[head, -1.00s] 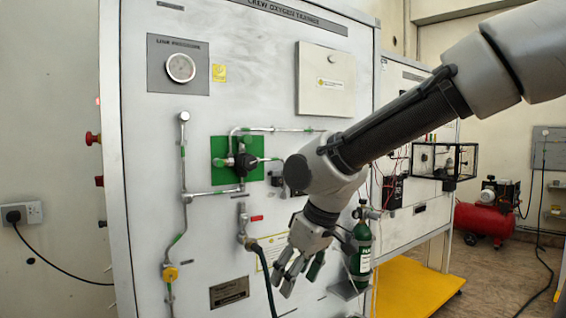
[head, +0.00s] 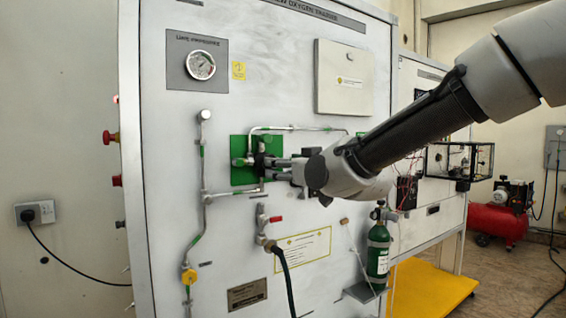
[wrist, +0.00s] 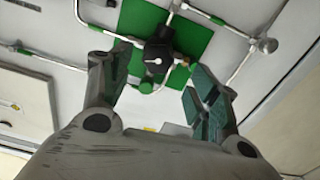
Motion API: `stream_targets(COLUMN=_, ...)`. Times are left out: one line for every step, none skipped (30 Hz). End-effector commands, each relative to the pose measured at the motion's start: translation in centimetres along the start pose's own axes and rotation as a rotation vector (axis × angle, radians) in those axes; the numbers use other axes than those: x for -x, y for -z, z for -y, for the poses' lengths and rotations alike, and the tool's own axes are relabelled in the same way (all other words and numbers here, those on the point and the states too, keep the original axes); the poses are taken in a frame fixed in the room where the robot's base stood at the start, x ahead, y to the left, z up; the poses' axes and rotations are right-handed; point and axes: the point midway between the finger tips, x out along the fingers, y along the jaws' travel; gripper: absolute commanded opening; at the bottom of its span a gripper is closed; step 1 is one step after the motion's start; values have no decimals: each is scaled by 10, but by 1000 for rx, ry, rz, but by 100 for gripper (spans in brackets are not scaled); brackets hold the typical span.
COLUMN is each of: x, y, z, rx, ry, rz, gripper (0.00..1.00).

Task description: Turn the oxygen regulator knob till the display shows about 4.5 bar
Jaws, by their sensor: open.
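The oxygen regulator knob (wrist: 157,58) is black with a white pointer mark and sits in front of a green plate (wrist: 197,35) in the wrist view. In the head view the green plate (head: 240,172) shows, and the knob is largely hidden by my gripper. My gripper (head: 270,166) points at the plate from the right in the head view. In the wrist view my gripper (wrist: 158,88) is open, one finger to each side of the knob and nearer the camera. I cannot tell whether a finger touches it. The line pressure gauge (head: 201,65) is at the upper left; its reading is too small to tell.
Metal pipes (head: 204,160) run beside and above the plate. A red-handled valve (head: 268,222) with a black hose is below. A green oxygen bottle (head: 378,250) stands at the lower right. A closed cover box (head: 345,77) is at the upper right.

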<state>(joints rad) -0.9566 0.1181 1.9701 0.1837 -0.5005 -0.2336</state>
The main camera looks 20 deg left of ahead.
Motion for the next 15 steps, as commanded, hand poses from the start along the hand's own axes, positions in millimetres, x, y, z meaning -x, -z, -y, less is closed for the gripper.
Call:
stream_targets(x=-1, y=4, z=-1, rx=4, ry=-4, rz=-15, gripper=61)
stream_targets(x=-2, y=5, z=-1, rx=6, ry=-6, rz=-21, gripper=61)
stream_targets(x=-5, y=6, z=-2, rx=9, ry=-7, rz=-26, gripper=61)
stream_targets(x=-8, y=6, z=-2, rx=12, ry=-7, rz=-27, gripper=61)
stream_targets(x=-11, y=6, z=-2, rx=14, ry=-7, rz=-26, gripper=61)
stream_targets(x=-17, y=6, z=-2, rx=14, ry=-7, rz=-25, gripper=61)
stream_targets(x=-22, y=6, z=-2, rx=14, ry=-7, rz=-25, gripper=61)
stream_targets(x=-27, y=6, z=-2, rx=14, ry=-7, rz=-25, gripper=61)
stream_targets(x=-35, y=6, z=-2, rx=13, ry=-7, rz=-25, gripper=61)
stream_targets(x=-40, y=6, z=-2, rx=13, ry=-7, rz=-25, gripper=61)
stream_targets(x=-45, y=6, z=-2, rx=13, ry=-7, rz=-25, gripper=61)
stream_targets(x=-52, y=6, z=-2, rx=13, ry=-7, rz=-24, gripper=61)
stream_targets(x=-56, y=6, z=-2, rx=13, ry=-7, rz=-24, gripper=61)
stream_targets(x=-60, y=7, z=-3, rx=13, ry=-7, rz=-24, gripper=61)
stream_targets(x=-65, y=7, z=-3, rx=13, ry=-7, rz=-24, gripper=61)
